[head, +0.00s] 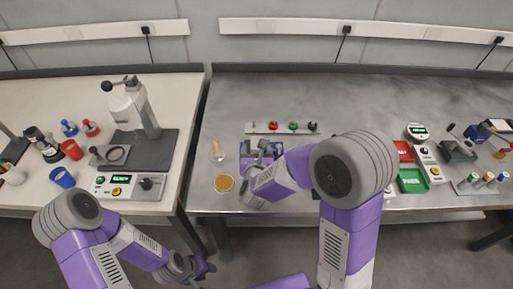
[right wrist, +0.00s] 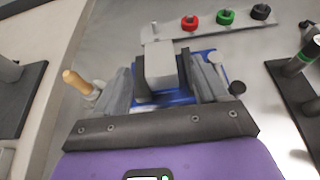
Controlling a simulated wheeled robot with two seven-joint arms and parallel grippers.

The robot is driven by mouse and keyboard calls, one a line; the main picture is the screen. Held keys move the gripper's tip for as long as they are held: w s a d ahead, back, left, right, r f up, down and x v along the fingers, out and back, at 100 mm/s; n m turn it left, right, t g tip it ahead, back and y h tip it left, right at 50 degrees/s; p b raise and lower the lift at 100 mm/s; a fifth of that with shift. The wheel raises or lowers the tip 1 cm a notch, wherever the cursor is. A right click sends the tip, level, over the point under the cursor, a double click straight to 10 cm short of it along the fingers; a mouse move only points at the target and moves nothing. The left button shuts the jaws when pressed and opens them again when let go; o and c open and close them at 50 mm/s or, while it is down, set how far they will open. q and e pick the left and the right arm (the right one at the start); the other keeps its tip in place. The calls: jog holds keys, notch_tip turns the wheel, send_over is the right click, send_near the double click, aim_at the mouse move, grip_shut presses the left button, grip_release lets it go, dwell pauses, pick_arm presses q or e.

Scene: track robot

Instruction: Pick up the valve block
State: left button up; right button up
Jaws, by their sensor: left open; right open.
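The valve block looks to be the pale grey block (right wrist: 159,62) in the right wrist view, standing at a blue fixture (right wrist: 207,58) on the steel bench. The blue fixture also shows in the head view (head: 246,159), partly covered by my right gripper (head: 263,149). In the right wrist view the fingers of my right gripper (right wrist: 163,82) are open, one on each side of the block. Dark pads stand close to its sides; I cannot tell whether they touch it. The block's lower part is hidden. My left gripper (head: 207,267) is open and empty, low in front of the benches.
A rack with red, green and black knobs (head: 293,126) lies behind the fixture. Red (head: 404,151) and green (head: 412,181) trays stand further right. A gap separates the two benches.

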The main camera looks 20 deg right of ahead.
jog(key=x, duration=0.4)
jog(key=shift+s+f, duration=0.1)
jog(key=shift+f, duration=0.05)
jog(key=c, duration=1.3)
